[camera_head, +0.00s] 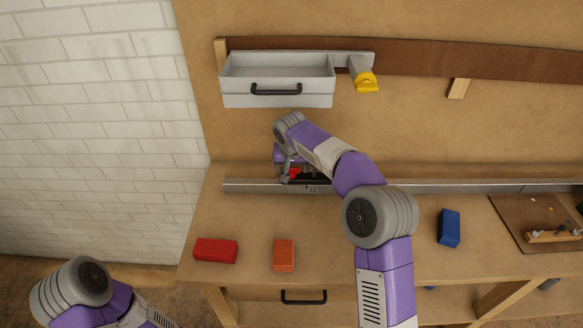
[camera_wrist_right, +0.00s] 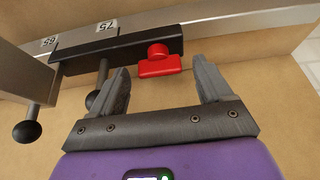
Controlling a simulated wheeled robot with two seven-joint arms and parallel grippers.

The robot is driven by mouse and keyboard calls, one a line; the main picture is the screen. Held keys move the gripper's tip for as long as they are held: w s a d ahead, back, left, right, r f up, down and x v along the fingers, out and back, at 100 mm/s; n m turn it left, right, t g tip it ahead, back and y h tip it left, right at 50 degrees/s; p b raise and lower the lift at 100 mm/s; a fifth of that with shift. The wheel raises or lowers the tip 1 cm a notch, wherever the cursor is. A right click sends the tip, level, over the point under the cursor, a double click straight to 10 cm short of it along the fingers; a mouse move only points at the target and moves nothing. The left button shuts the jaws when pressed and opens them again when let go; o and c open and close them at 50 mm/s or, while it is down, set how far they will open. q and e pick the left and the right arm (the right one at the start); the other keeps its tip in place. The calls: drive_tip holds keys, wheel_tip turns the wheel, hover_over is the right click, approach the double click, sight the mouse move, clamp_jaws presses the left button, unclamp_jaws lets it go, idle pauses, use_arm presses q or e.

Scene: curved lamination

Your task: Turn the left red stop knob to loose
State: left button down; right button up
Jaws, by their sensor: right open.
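The red stop knob (camera_wrist_right: 158,62) is on a black stop block (camera_wrist_right: 115,50) on a metal rail (camera_wrist_right: 140,22) in the right wrist view. It has a round hub and a flat wing lying roughly along the block. My right gripper (camera_wrist_right: 160,84) is open, its two fingers on either side of the knob's wing and a little short of it, not visibly touching it. In the head view the red knob (camera_head: 294,173) shows beside my right gripper (camera_head: 286,172), partly hidden by it. My left arm is at the bottom left; its gripper is out of view.
Dark rods with ball ends (camera_wrist_right: 27,131) stand left of the knob. A grey drawer box (camera_head: 277,97) with a yellow piece (camera_head: 367,82) hangs above. Red (camera_head: 215,250), orange (camera_head: 284,255) and blue (camera_head: 448,227) blocks lie on the bench front.

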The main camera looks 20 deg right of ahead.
drive_tip(key=shift+f, duration=0.1)
drive_tip(key=shift+c, duration=0.2)
drive_tip(key=c, duration=1)
